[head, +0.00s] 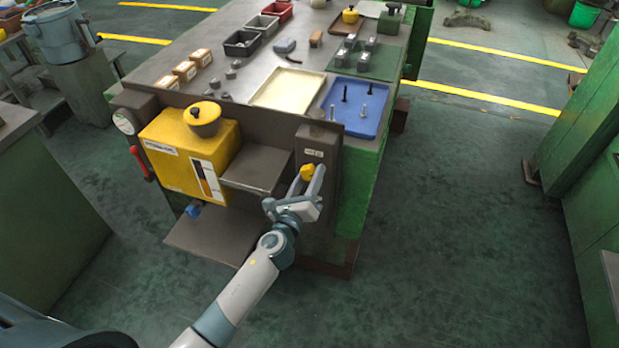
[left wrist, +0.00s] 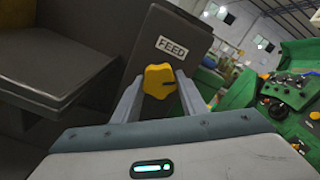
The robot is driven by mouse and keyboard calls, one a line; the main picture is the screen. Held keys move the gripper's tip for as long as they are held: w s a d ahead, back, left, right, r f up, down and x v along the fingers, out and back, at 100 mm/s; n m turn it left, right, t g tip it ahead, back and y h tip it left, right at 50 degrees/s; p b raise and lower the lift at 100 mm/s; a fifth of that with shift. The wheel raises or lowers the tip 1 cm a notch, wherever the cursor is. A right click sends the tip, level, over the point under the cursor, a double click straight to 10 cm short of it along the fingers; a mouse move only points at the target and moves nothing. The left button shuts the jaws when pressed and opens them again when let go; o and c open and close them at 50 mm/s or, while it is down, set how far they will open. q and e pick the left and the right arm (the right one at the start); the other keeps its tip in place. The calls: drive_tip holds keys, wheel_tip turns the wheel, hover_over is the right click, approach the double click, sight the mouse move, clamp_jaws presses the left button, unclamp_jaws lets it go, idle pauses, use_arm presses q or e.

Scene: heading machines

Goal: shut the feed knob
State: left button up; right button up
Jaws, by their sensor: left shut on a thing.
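The feed knob (head: 307,172) is a yellow lobed knob on the front of a dark grey post at the right of the machine's front. In the left wrist view the knob (left wrist: 160,81) sits below a white label (left wrist: 172,47) reading "FEED", with a dark mark on its right side. My left gripper (head: 304,182) is at the knob, with one finger on each side of it, shut on it. The fingers also show in the left wrist view (left wrist: 158,94). My right gripper is in neither view.
A yellow box (head: 180,160) with a knob on top stands left of the post, with a grey ledge (head: 257,170) between them. A red lever (head: 141,163) is at the far left. The bench top holds a blue tray (head: 373,127) and a cream tray (head: 290,88). The floor on the right is clear.

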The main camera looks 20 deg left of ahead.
use_arm(q)
drive_tip(key=n, duration=0.5)
drive_tip(key=shift+d+n+b, duration=0.1)
drive_tip(key=shift+n+b, duration=0.3)
drive_tip(key=n, duration=0.5)
drive_tip(key=shift+r+n, duration=0.2)
drive_tip(key=shift+n, duration=0.2)
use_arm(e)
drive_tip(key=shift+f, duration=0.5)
use_arm(q)
drive_tip(key=o, duration=1.1)
drive_tip(key=shift+s, duration=0.15)
drive_tip(key=shift+s+a+b, duration=0.15)
drive_tip(key=shift+s+b, duration=0.8)
drive_tip(key=shift+s, duration=3.35)
drive_tip(key=shift+s+a+b, duration=0.1)
drive_tip(key=shift+s+b, duration=0.85)
drive_tip(key=shift+s, duration=3.35)
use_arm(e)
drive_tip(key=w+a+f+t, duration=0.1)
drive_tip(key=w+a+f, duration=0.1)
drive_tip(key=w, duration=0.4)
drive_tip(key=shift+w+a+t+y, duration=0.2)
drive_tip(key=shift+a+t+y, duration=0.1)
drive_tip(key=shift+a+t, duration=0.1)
